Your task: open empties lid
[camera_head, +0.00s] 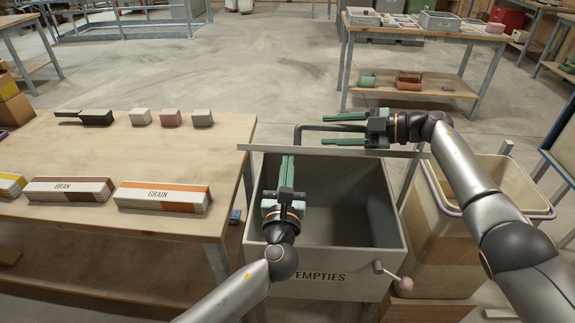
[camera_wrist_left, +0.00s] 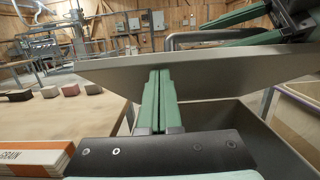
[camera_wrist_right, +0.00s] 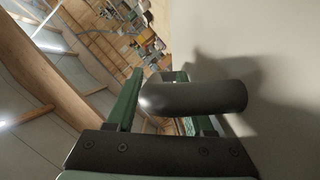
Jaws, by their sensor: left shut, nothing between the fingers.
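The grey bin marked EMPTIES (camera_head: 320,279) stands open right of the workbench. Its lid (camera_head: 335,150) is raised and seen nearly edge-on; it also spans the left wrist view (camera_wrist_left: 230,70). A dark bent handle (camera_head: 300,130) sits on the lid's far side and shows large in the right wrist view (camera_wrist_right: 195,97). My left gripper (camera_head: 288,158) is shut and empty, above the bin with its fingertips at the lid's near side; contact is unclear. My right gripper (camera_head: 330,129) is open beyond the lid, its fingers apart near the handle. Whether the handle lies between them is unclear.
The workbench (camera_head: 110,225) at left holds GRAIN (camera_head: 163,197) and BRAN (camera_head: 70,190) boxes, small blocks and a black scoop (camera_head: 90,118). A tan bin (camera_head: 450,240) stands right of the empties bin, below my right arm. A crank (camera_head: 392,275) sticks out at the front.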

